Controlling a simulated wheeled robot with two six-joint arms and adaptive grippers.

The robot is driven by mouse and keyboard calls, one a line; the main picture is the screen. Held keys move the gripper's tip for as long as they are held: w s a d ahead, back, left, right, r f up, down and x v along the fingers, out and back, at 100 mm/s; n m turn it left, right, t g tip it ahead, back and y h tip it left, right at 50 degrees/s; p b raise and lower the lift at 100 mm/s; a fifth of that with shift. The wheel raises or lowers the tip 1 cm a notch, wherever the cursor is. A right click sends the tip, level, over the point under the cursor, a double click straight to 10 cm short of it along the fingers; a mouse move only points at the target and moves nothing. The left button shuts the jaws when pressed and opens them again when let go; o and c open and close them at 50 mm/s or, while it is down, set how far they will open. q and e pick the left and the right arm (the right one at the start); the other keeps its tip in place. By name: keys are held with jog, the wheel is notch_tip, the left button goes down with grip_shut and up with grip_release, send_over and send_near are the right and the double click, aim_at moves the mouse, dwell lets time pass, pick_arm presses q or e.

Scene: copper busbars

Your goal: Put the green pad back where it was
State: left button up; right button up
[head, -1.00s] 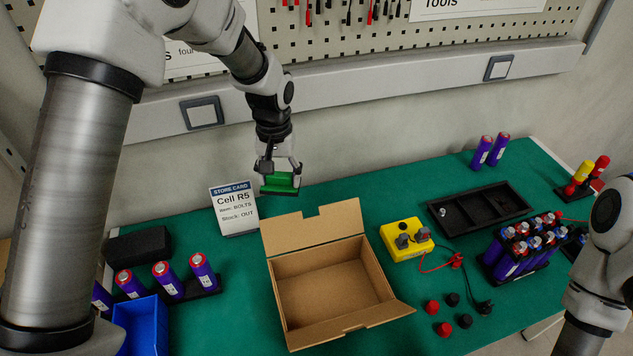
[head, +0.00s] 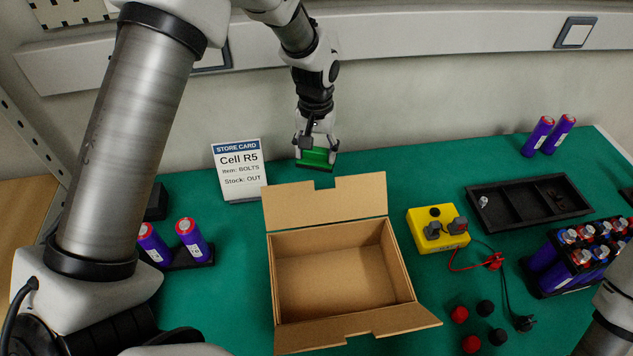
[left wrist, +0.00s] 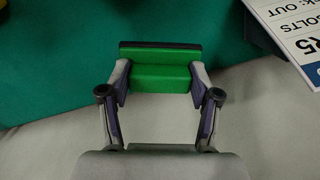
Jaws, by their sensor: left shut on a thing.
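The green pad (head: 316,157) is a small bright green block with a dark edge. My left gripper (head: 316,150) is shut on it, just behind the open cardboard box (head: 325,200) and right of the store card. In the left wrist view the green pad (left wrist: 162,72) sits between the two fingers (left wrist: 160,82). The green mat shows beyond it in that view. I cannot tell whether the pad touches the mat. My right gripper is not in view; only part of my right arm shows at the lower right.
The store card (head: 239,168) stands left of the pad. A yellow box with knobs (head: 437,228), a black tray (head: 528,200) and a purple cell pack (head: 575,258) lie to the right. Purple cells (head: 190,238) stand at left. Mat right of the pad is clear.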

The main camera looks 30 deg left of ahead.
aim_at(315, 151)
pick_arm(q)
jog(key=f, duration=0.7)
jog(key=shift+s+f, duration=0.2)
jog(key=shift+f, duration=0.1)
jog(key=o, duration=1.1)
notch_tip(315, 151, up, 12)
jog(key=shift+r, duration=0.2)
